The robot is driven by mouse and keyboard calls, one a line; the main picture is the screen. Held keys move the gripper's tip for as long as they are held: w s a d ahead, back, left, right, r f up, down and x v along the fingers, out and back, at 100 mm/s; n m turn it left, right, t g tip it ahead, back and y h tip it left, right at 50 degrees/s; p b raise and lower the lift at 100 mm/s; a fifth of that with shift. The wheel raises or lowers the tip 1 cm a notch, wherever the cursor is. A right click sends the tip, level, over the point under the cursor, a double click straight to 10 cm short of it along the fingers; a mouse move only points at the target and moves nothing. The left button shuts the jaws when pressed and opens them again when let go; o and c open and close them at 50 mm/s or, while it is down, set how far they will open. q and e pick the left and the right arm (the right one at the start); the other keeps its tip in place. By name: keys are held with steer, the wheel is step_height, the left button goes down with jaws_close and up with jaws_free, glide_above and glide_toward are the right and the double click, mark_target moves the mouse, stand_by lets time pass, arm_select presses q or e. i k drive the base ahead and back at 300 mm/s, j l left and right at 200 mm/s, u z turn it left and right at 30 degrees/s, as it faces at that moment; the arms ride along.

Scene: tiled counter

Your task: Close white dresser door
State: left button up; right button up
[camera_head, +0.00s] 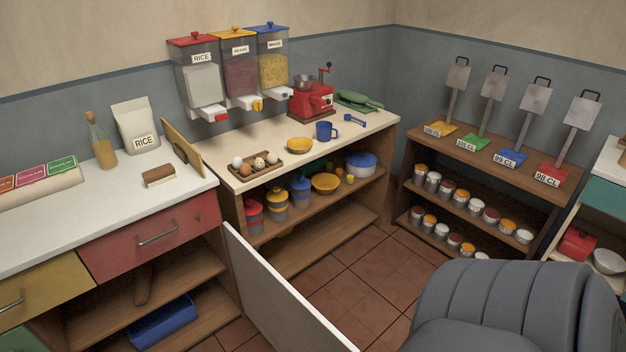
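The white door (278,300) stands wide open, reaching from the corner where the two counters meet out over the floor toward me. Its near end runs off the bottom edge of the camera_head view. It stands beside the left front edge of the wooden dresser (236,214) with the pale top, whose shelves are exposed. The door's handle is not visible. The exact hinge line is hard to make out. Neither my left nor my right gripper is in view.
Pots and bowls, including a yellow bowl (325,184), sit on the dresser's shelf. The left counter has a red drawer (150,236). A wooden rack (478,183) stands at right. Tiled floor (360,290) lies clear right of the door. A large grey ribbed shape blocks the lower right.

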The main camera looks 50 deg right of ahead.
mark_target(287, 320)
steer(key=k+l, duration=0.1)
steer(key=l, duration=0.35)
steer(key=k+l+u, duration=0.1)
steer(key=l, duration=0.3)
steer(key=k+l, duration=0.15)
steer(key=l, duration=0.25)
steer(key=k+l+u, duration=0.1)
steer(key=l, duration=0.35)
steer(key=k+l, duration=0.2)
steer(key=l, duration=0.2)
steer(key=k+l+u, duration=0.1)
steer(key=l, duration=0.3)
steer(key=k+l, duration=0.1)
steer(key=k, duration=0.25)
steer(key=k+l, duration=0.15)
steer(key=k, duration=0.25)
steer(key=k+l+z, duration=0.1)
steer(key=z, duration=0.8)
steer(key=k+l, duration=0.1)
